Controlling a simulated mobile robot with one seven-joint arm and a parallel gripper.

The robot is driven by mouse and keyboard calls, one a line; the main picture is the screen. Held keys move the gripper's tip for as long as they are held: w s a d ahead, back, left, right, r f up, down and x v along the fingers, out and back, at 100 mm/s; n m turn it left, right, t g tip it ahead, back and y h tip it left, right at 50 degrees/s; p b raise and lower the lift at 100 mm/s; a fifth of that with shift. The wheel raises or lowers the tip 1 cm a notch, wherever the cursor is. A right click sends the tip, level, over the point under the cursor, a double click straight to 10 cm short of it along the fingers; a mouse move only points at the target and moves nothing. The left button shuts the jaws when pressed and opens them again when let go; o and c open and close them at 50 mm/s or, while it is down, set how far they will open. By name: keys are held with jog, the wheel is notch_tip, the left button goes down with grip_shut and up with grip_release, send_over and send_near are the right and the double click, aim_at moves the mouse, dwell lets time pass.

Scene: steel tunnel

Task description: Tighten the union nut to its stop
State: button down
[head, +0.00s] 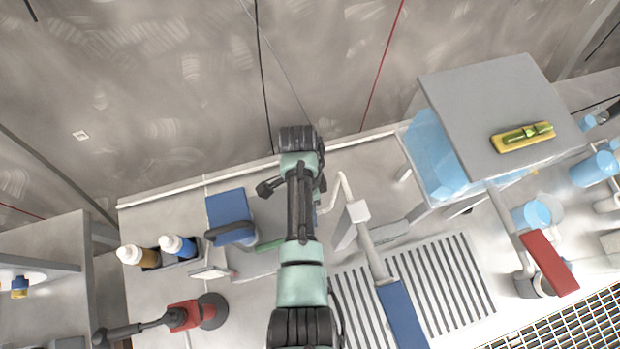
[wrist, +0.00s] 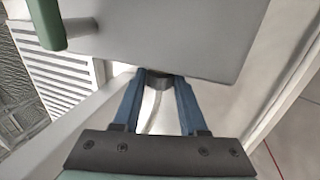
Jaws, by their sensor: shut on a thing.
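My gripper (wrist: 158,85) shows in the wrist view with its two blue fingers on either side of a dark, round, collar-like part. This part looks like the union nut (wrist: 158,76), and the fingertips are shut on it. A thin pale pipe (wrist: 151,112) shows between the fingers below the nut. How tight the nut is cannot be told. In the head view my own arm hides the fingers and the nut. A bent white pipe (head: 345,187) with a pale block (head: 358,212) shows just right of my arm.
In the wrist view a grey panel (wrist: 205,35) lies close beyond the fingertips, with a green handle (wrist: 46,22) at upper left. In the head view, bottles (head: 178,246), a blue box (head: 228,208) and a red tool (head: 186,315) lie left; a slatted drainer (head: 440,285) lies right.

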dwell(0.4)
jog(key=shift+c, duration=2.2)
grip_release()
jog(key=shift+w, duration=0.1)
jog(key=p+v, duration=0.3)
jog(key=v, duration=1)
jog(key=shift+w+p, duration=0.15)
jog(key=shift+p, duration=0.2)
jog(key=shift+a+f, duration=0.1)
jog(key=shift+f, duration=0.05)
